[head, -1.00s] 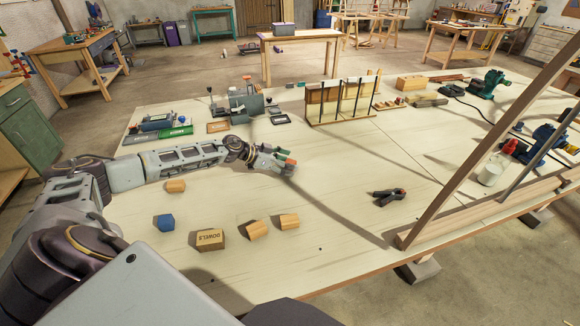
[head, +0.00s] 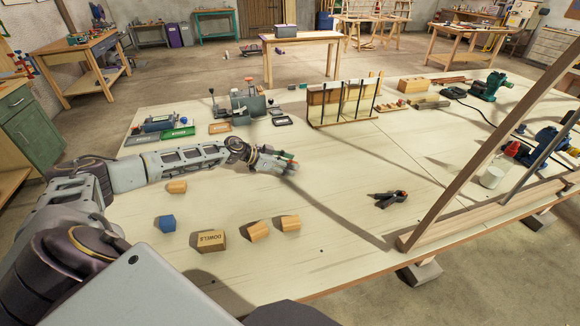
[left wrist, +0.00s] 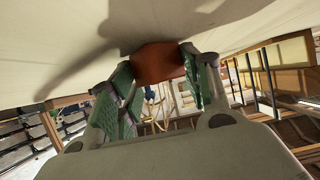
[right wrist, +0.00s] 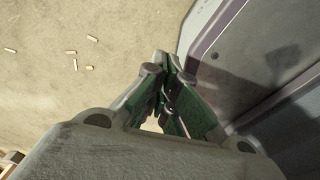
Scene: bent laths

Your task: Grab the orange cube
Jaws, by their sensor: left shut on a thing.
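The orange cube (left wrist: 158,63) shows reddish-orange and shaded between the fingertips of my left gripper (left wrist: 160,66) in the left wrist view. Both green-padded fingers touch its sides, and it is close to the pale tabletop. In the head view my left gripper (head: 279,161) is low over the middle of the table, and its fingers hide most of the cube. My right gripper (right wrist: 165,66) shows only in the right wrist view. Its fingers are together with nothing between them, above the floor and beside a grey part of my own body.
Wooden blocks (head: 259,231), a block marked DOWELS (head: 211,241) and a blue block (head: 167,224) lie nearer me. A black clamp (head: 388,198) lies to the right. A lath rack (head: 343,101) stands behind. The table between gripper and clamp is clear.

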